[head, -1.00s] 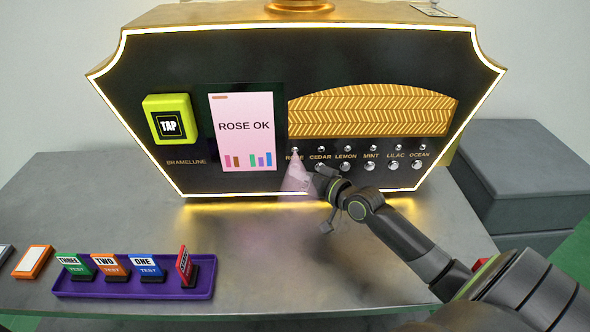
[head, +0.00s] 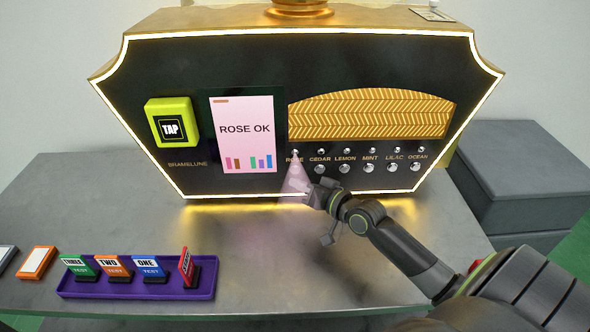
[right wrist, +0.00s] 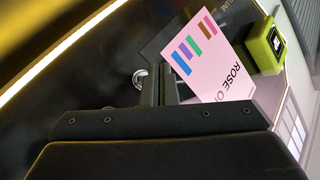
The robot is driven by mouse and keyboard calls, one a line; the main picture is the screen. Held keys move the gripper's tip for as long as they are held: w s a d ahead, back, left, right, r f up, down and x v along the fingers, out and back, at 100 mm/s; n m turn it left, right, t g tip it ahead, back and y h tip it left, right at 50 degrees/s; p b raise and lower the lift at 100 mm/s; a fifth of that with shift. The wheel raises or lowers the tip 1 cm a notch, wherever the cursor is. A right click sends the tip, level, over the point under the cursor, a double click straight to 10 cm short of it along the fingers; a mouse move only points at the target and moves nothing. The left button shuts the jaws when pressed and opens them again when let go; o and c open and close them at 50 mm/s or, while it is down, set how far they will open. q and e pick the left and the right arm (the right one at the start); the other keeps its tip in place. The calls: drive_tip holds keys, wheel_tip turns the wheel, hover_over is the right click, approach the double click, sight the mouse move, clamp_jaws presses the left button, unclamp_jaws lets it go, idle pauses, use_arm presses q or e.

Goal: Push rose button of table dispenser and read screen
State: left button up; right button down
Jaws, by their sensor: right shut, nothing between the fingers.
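The black table dispenser (head: 240,184) with a glowing gold edge stands on the grey table. Its pink screen (head: 247,110) reads "ROSE OK" above several coloured bars; it also shows in the right wrist view (right wrist: 207,60). Pink mist (head: 294,180) fans down from the nozzle above the ROSE label (head: 294,159) and veils the rose button's place. My right gripper (head: 312,193) is shut and empty, low in front of the panel just below the ROSE and CEDAR labels. In the right wrist view its fingers (right wrist: 158,88) are beside a round silver button (right wrist: 140,79). My left gripper is not in view.
A yellow-green TAP reader (head: 170,124) is left of the screen. A purple tray (head: 135,291) with several upright cards stands at the table's front left, beside an orange-edged card (head: 36,262). A grey block (head: 525,180) stands at the right. The middle of the table is clear.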

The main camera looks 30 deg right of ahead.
drive_tip(key=s+a, duration=0.1)
drive_tip(key=s+a+p, duration=0.1)
drive_tip(key=s, duration=0.1)
drive_tip(key=shift+s, duration=0.1)
idle(0.9)
